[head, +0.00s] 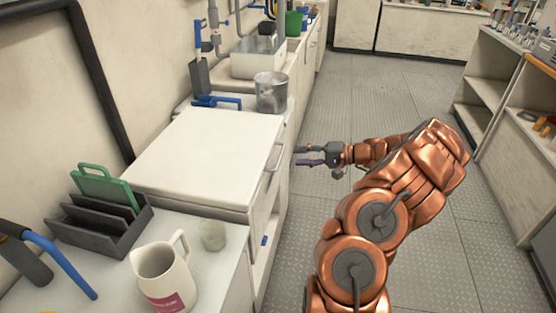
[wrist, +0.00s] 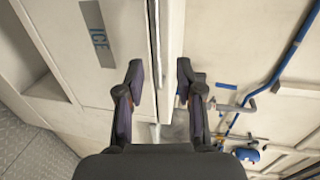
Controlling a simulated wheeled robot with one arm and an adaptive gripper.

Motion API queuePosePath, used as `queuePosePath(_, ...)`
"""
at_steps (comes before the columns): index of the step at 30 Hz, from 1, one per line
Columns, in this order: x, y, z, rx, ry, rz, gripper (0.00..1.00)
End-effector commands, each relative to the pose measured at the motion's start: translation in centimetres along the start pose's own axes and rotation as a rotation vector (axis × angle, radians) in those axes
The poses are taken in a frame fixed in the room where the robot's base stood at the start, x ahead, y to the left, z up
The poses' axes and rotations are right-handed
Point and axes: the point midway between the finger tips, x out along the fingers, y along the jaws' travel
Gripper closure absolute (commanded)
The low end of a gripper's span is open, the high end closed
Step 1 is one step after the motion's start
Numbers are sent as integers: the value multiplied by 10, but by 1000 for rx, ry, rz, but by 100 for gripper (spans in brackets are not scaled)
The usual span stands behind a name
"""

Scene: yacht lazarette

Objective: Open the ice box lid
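The ice box lid (head: 200,150) is a broad white slab lying shut and flat on the counter at left in the head view. A pale bar handle (head: 273,160) runs along its right edge. My gripper (head: 298,156) is just right of that edge, pointing left at it. In the wrist view my gripper (wrist: 159,72) has its two dark fingers spread, with the lid's edge line between them in the picture. Nothing is held, and I cannot tell whether the fingers touch the handle. An ICE label (wrist: 97,33) marks the box's front panel.
The floor aisle (head: 385,90) is clear.

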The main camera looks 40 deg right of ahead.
Motion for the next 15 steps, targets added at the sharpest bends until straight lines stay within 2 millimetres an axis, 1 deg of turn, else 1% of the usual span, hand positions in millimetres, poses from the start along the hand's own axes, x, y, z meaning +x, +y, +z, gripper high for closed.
queuePosePath(2,-2,5,-3,2,11,-3,63)
queuePosePath(5,2,6,-4,1,15,-4,63)
queuePosePath(8,14,5,-4,0,14,-4,63)
queuePosePath(15,50,5,-3,2,12,-3,63)
